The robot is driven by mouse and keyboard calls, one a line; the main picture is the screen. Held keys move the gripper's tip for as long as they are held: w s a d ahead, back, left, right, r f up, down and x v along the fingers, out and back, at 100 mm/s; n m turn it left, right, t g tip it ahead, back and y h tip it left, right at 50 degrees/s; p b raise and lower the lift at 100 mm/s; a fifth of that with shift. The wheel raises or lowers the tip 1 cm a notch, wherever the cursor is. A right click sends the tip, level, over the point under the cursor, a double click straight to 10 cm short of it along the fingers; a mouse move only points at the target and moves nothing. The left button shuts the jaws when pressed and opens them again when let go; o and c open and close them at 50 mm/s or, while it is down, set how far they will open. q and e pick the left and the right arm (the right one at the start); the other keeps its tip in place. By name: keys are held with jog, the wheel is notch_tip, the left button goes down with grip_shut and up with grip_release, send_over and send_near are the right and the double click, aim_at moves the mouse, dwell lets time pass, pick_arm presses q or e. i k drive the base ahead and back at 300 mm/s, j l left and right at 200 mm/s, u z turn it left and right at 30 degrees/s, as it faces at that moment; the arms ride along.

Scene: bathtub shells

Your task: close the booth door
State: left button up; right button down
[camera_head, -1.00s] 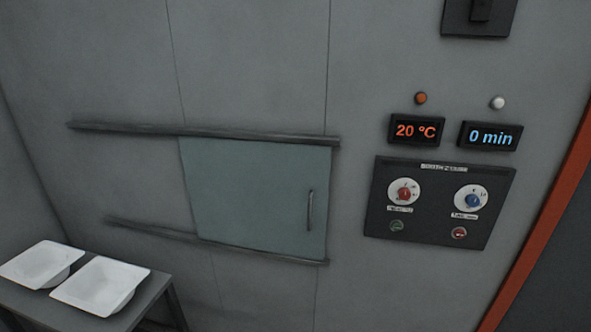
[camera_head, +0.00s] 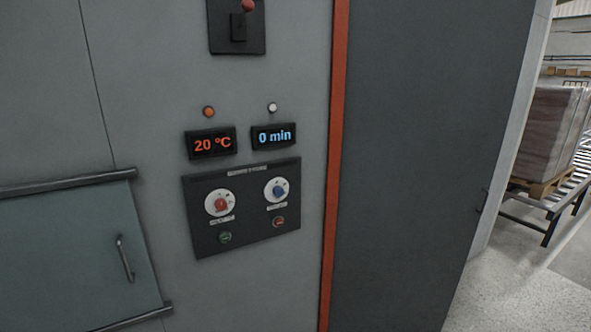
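A tall dark grey panel (camera_head: 420,150), which looks like the booth door, stands to the right of an orange vertical strip (camera_head: 335,160) on the booth front. I cannot tell how far the door stands open. At the left, a pale green sliding hatch (camera_head: 70,250) with an upright bar handle (camera_head: 125,258) sits between two dark rails. Neither of my grippers is in view.
A black control panel (camera_head: 241,207) with red and blue knobs is on the wall, below displays reading 20 °C (camera_head: 211,143) and 0 min (camera_head: 274,136). A wrapped pallet load (camera_head: 550,130) stands on a roller conveyor at the right. The floor (camera_head: 520,290) before it is clear.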

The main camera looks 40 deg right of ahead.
aim_at(431, 86)
jog(key=z, duration=2.2)
jog(key=i+l+u, duration=0.4)
jog(key=i+l, duration=0.45)
